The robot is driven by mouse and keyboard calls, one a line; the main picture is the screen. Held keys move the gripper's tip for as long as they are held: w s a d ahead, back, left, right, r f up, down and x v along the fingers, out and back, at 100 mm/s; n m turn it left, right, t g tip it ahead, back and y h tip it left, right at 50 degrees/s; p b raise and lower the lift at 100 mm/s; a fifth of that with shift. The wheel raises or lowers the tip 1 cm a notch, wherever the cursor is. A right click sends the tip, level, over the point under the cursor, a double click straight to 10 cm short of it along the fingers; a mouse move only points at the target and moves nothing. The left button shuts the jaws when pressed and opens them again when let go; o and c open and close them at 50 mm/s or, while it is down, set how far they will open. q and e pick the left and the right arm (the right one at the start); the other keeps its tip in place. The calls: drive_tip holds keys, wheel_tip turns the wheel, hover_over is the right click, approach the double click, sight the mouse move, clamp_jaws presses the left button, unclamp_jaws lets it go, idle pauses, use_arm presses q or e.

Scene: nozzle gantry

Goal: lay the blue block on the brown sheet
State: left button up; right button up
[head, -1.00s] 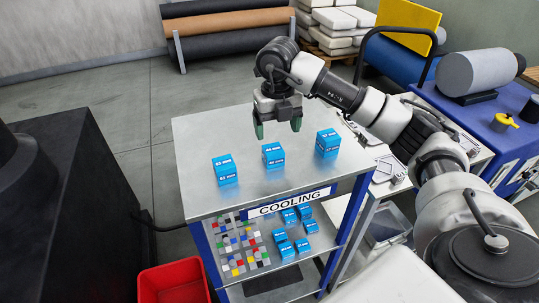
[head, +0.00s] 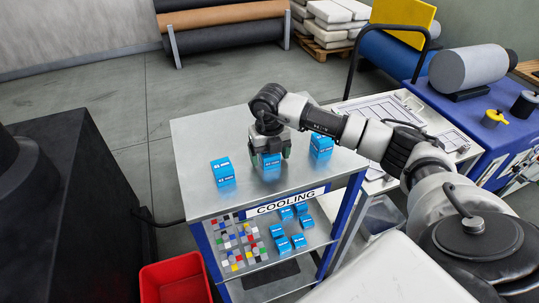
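Three blue blocks with white lettering stand in a row on the grey cart top: a left one (head: 223,172), a middle one (head: 271,163) and a right one (head: 321,146). My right gripper (head: 271,155) points down over the middle block, with one dark green finger on each side of it. The block's upper part is hidden by the gripper. I cannot tell whether the fingers touch it. The block rests on the cart top. No flat brown sheet shows; a brown roll (head: 225,15) lies on a rack at the back. My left gripper is not in view.
The cart top (head: 205,135) is clear around the blocks; its front carries a COOLING sign (head: 287,203). Smaller blue blocks (head: 291,243) and coloured pieces lie on the shelf below. A pale side table (head: 380,110) stands right, a red bin (head: 175,281) front left.

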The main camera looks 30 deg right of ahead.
drive_tip(key=c, duration=1.2)
drive_tip(key=shift+r, duration=0.1)
